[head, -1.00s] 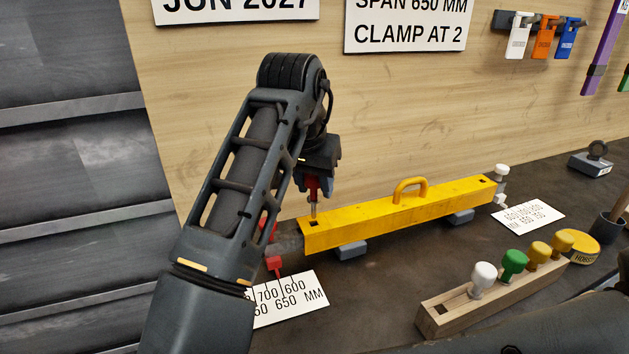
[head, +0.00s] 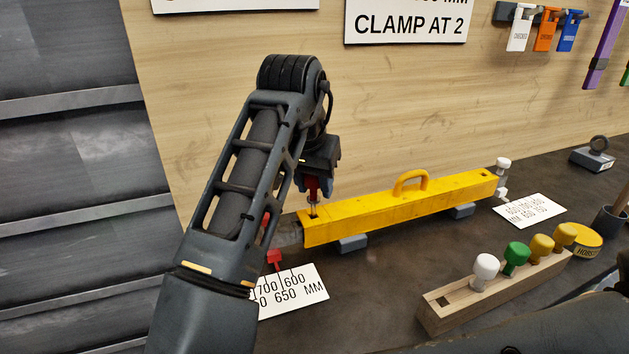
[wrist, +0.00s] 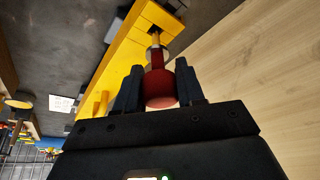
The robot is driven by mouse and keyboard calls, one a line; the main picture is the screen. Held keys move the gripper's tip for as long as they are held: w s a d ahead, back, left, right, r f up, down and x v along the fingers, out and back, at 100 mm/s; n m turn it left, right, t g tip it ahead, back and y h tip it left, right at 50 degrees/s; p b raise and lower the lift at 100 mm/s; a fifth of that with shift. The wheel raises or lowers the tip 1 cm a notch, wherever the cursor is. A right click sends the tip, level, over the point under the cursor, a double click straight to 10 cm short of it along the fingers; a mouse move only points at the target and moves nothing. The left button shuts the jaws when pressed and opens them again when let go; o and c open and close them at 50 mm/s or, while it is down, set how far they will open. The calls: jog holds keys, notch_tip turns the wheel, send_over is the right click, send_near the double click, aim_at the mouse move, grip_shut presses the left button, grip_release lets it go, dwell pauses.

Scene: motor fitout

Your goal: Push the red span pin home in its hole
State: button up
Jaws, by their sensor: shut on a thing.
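The red span pin (wrist: 158,88) has a red head and a pale metal shank. My gripper (head: 314,188) is shut on its head, above the left end of the yellow beam (head: 355,222). In the head view the shank meets the dark square hole (head: 312,216) in the beam's top. In the wrist view the shank also runs to the dark hole, with a length of shank showing between head and beam. The tip is hidden, so its exact depth cannot be told. The fingers (wrist: 160,92) stand on either side of the head.
The beam rests on grey blocks (head: 352,244). Near its left end are a red pointer (head: 274,257) and a scale card (head: 292,290). A wooden rack (head: 445,312) with white, green and yellow knobbed pins stands front right. The plywood wall (head: 225,90) rises behind.

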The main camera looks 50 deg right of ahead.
aim_at(310, 180)
jog(key=shift+f+b, duration=1.2)
jog(key=shift+f, duration=0.55)
jog(key=o, duration=1.1)
jog(key=shift+o, duration=0.2)
jog(key=shift+r, duration=0.1)
jog(key=v, duration=0.7)
jog(key=shift+a+r+p, duration=0.2)
jog(key=shift+r+p, duration=0.05)
jog(key=shift+p, duration=0.05)
